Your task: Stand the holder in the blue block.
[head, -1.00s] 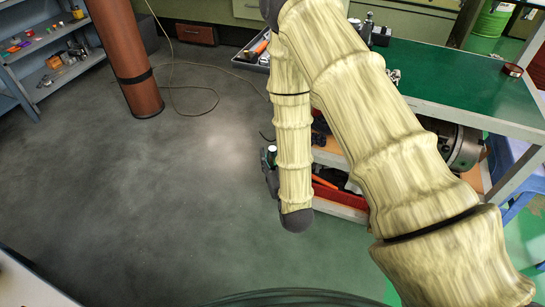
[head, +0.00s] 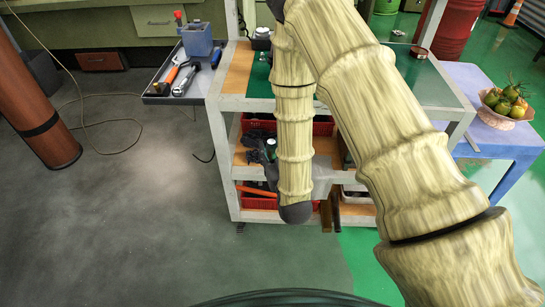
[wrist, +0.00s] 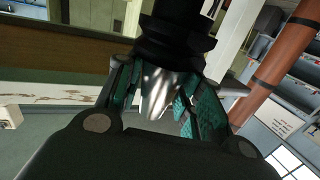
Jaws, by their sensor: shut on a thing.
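The holder (wrist: 160,92), with a shiny silver taper and a black ringed collar, is between the teal-padded fingers of my gripper (wrist: 158,100) in the wrist view. The gripper is shut on it. In the head view my gripper is mostly hidden behind my arm, with only dark parts showing beside the cart's shelves. The blue block (head: 197,40) stands on the grey side tray at the cart's upper left, well apart from my gripper. A small red-topped item shows at the block's left. The block's openings are too small to make out.
The side tray (head: 157,99) also holds orange- and blue-handled tools and a wrench. The cart's shelves (head: 232,158) hold red bins. A blue table (head: 475,85) with a fruit bowl (head: 507,106) stands right.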

